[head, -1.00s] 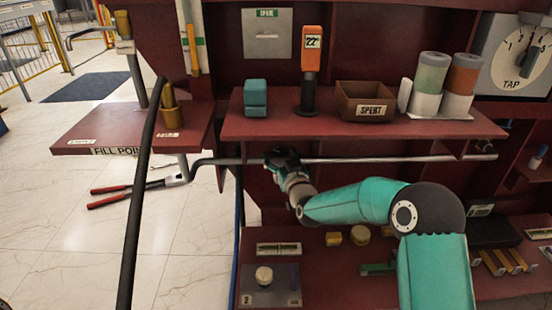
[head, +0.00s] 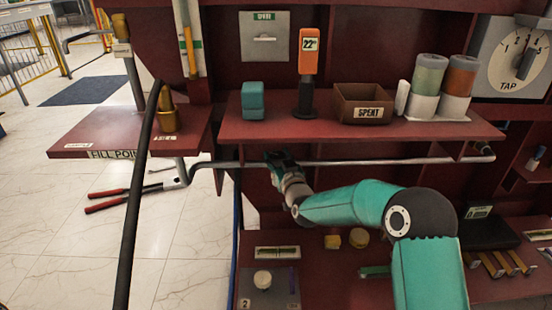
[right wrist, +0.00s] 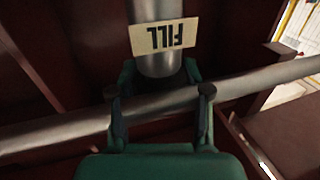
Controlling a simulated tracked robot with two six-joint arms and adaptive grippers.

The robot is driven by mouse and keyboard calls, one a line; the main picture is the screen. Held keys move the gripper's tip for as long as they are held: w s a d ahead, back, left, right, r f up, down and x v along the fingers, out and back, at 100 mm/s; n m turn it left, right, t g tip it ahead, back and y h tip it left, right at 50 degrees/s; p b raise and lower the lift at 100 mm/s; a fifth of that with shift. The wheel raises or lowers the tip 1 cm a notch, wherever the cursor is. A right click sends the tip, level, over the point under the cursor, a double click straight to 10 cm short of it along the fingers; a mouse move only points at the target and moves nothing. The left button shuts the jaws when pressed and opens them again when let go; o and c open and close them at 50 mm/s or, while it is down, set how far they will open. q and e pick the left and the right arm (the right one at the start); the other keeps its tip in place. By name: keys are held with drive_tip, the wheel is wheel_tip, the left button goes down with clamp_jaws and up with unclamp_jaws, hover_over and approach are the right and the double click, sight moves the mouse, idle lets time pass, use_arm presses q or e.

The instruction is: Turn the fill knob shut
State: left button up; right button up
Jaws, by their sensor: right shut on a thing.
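A grey rounded cylinder with an upside-down FILL label, the fill knob (right wrist: 158,65), shows at the top middle of the right wrist view. My right gripper (right wrist: 158,82) has its green-grey fingers on either side of the knob's lower end, shut on it. A grey pipe (right wrist: 255,82) crosses the wrist view at a slant, close by the fingers. In the head view my right gripper (head: 278,158) is at the pipe (head: 390,161), below the shelf, and hides the knob there. My left gripper is not in view.
Above my right gripper is a dark red shelf (head: 430,130) with a blue block (head: 253,100), an orange meter (head: 308,55), a SPENT box (head: 352,105) and cups. A FILL POINT ledge (head: 80,140) stands left. A black hose (head: 135,210) hangs in front. A lower bench (head: 330,285) holds small parts.

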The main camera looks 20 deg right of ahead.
drive_tip(key=shift+a, duration=0.15)
drive_tip(key=m+h+p, duration=0.1)
drive_tip(key=h, duration=0.1)
drive_tip(key=shift+r+m+h, duration=0.1)
drive_tip(key=shift+m+h, duration=0.2)
drive_tip(key=shift+a+r+m+g+h+p, duration=0.15)
drive_tip(key=shift+m+g+h+p, duration=0.15)
drive_tip(key=shift+m+h+p, duration=0.65)
drive_tip(key=m+g+h+p, duration=0.2)
drive_tip(key=m+h, duration=0.1)
drive_tip(key=h, duration=0.2)
drive_tip(key=shift+h+p, duration=0.25)
drive_tip(key=shift+p, duration=0.05)
drive_tip(key=m+g+h+p, duration=0.1)
drive_tip(key=m+g+h, duration=0.1)
drive_tip(key=h, duration=0.1)
drive_tip(key=shift+m+g, duration=0.35)
drive_tip(key=shift+g, duration=0.05)
drive_tip(key=shift+f+m+g+h, duration=0.2)
drive_tip(key=shift+m+g+h, duration=0.6)
drive_tip(key=shift+g, duration=0.2)
drive_tip(key=shift+w+r+m+g+h, duration=0.1)
drive_tip(key=shift+r+m+g+h, duration=0.05)
drive_tip(key=shift+m+g+h, duration=0.65)
